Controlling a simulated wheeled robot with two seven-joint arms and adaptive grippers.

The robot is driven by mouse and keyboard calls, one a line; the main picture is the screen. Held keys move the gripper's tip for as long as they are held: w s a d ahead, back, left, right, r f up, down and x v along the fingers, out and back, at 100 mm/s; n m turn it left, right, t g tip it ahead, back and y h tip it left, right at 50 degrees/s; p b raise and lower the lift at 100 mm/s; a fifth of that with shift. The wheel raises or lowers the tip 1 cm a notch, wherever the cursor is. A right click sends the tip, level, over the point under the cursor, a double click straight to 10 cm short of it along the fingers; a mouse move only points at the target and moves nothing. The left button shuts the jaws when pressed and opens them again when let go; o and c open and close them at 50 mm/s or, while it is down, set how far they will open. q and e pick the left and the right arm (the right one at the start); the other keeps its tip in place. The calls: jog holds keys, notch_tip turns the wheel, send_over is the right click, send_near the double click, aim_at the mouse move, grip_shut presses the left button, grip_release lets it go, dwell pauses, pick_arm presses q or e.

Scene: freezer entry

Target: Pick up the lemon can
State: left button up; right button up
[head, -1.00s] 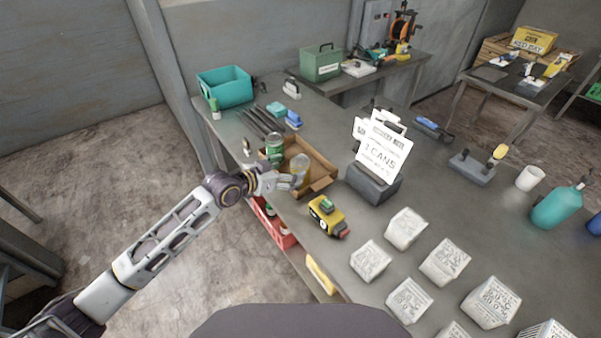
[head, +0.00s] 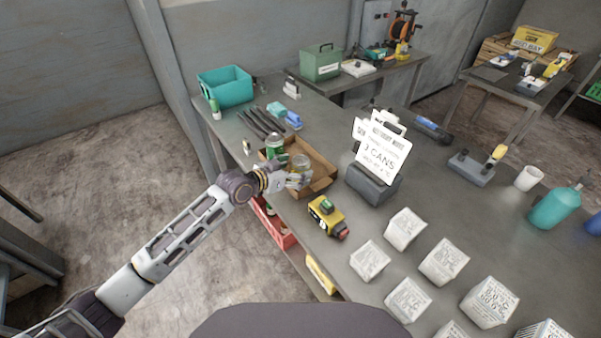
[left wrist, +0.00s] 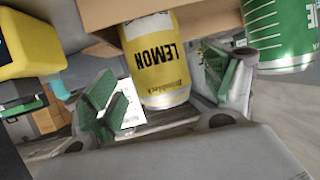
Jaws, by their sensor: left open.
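The lemon can (left wrist: 160,65), yellow and silver with a dark LEMON label, shows in the left wrist view between my left gripper's (left wrist: 163,90) two green-padded fingers. The fingers are spread on either side of it, and I cannot tell whether either pad touches it. In the head view the can (head: 301,163) stands at the near side of an open cardboard box (head: 322,180). My left gripper (head: 298,180) is at the can's near side and hides its lower part. A green can (head: 274,144) stands by the box's left end, and shows at right in the wrist view (left wrist: 290,35). My right gripper is not in view.
A yellow and black device (head: 327,216) lies just right of the gripper. A sign reading 3 CANS (head: 381,150) stands right of the box. Several white cubes cover the near right of the table. A red crate (head: 272,225) is below the table edge.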

pick_arm(q)
jog(key=shift+x, duration=1.4)
jog(key=shift+c, duration=0.2)
jog(key=c, duration=1.3)
jog(key=shift+r, duration=0.1)
jog(key=shift+r+b, duration=0.35)
jog(key=shift+r, duration=4.6)
